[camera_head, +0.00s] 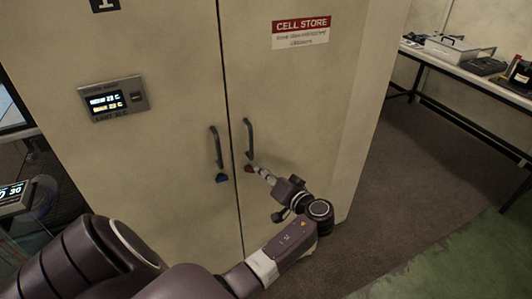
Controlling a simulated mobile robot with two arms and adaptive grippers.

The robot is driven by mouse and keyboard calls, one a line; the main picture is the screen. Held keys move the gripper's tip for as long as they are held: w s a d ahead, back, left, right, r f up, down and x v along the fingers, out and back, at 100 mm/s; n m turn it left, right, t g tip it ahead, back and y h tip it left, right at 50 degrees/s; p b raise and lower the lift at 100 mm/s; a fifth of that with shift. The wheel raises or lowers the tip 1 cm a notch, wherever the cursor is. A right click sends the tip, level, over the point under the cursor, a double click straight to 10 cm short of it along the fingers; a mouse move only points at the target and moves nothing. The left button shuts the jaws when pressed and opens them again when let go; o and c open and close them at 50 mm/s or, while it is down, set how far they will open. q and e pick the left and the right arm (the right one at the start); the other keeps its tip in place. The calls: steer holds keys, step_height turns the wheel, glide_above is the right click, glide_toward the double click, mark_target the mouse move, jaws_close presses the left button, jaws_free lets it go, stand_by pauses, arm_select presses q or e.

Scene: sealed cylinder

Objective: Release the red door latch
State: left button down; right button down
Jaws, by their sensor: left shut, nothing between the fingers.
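The red door latch (249,169) is a small red piece on the right cabinet door, just below that door's dark handle (249,138). My left gripper (261,173) is shut, with its narrow fingertips pointing up and left at the latch's right side. The fingertips look very close to the latch; I cannot tell whether they touch it. A blue latch (222,178) sits below the left door's handle (216,147). My right gripper is not in view.
The tall beige cabinet (180,50) has a display panel (115,99) on its left door and a "CELL STORE" sign (300,31) on its right. A bench (465,73) with equipment stands along the right. Brown floor (400,170) lies clear between them.

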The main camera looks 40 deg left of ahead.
arm_select(q)
steer(key=shift+a+f+m, duration=0.1)
steer(key=shift+f+m, duration=0.15)
steer(key=shift+m, duration=0.15)
steer(key=shift+f+m+b, duration=0.15)
steer(key=shift+m+b, duration=0.2)
steer(key=shift+m, duration=0.25)
steer(key=shift+w+f+m+g+y, duration=0.1)
steer(key=shift+m+g+y, duration=0.2)
steer(key=shift+g+y, duration=0.1)
steer(key=shift+f+m+b, duration=0.2)
steer(key=shift+m+b, duration=0.15)
steer(key=shift+m, duration=0.35)
steer(key=m, duration=0.1)
steer(key=m+y, duration=0.1)
steer(key=shift+f+m+b, duration=0.4)
steer(key=shift+r, duration=0.1)
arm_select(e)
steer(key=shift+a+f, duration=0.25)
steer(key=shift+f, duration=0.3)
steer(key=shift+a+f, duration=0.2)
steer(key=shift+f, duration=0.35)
